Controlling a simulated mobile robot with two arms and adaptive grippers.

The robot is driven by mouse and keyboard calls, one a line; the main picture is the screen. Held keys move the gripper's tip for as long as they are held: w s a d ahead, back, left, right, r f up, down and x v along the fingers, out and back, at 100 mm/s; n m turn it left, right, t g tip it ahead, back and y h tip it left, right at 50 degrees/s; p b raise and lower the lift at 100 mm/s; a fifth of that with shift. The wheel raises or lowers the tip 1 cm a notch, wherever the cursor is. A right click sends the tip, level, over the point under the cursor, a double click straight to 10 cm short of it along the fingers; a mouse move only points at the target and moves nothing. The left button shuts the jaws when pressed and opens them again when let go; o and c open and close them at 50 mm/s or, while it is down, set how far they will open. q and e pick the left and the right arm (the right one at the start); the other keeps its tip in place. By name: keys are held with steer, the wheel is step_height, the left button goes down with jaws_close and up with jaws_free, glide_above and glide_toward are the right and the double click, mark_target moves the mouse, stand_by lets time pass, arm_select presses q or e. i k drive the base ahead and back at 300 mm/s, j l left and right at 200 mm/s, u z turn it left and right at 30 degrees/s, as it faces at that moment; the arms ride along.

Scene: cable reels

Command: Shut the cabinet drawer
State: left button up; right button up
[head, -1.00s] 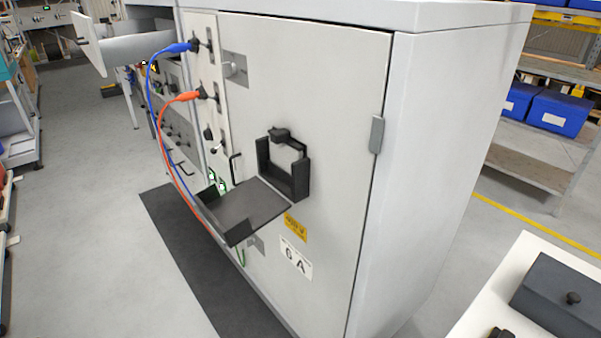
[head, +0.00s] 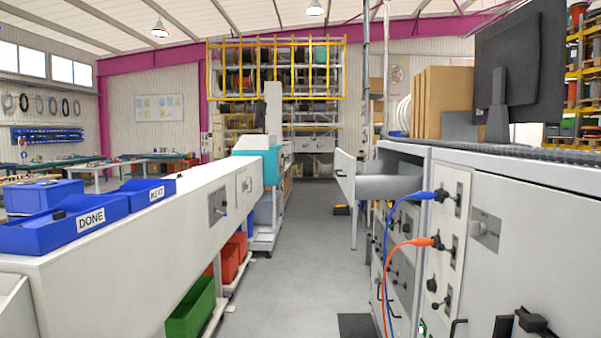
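The cabinet (head: 545,225) stands along the right side of the head view. Its drawer (head: 390,187) is open at the cabinet's far end and sticks out to the left over the aisle. The drawer's white front panel (head: 345,172) with a small handle stands well apart from the cabinet face. The drawer's inside is not clearly visible. Neither of my grippers is in view.
A blue cable (head: 388,240) and an orange cable (head: 387,283) plug into the cabinet's front. A white bench with blue bins marked DONE (head: 75,225) and NEXT (head: 135,192) runs along the left.

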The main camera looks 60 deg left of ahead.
mark_target(383, 179)
steer(key=i+j+u, duration=0.1)
steer(key=j+u, duration=0.25)
steer(key=i+j+u, duration=0.1)
steer(key=j+u, duration=0.15)
steer(key=u, duration=0.15)
steer(key=i+j+u, duration=0.15)
steer(key=u, duration=0.2)
steer(key=i+j+u, duration=0.3)
steer(key=i+j, duration=0.7)
steer(key=i, duration=0.15)
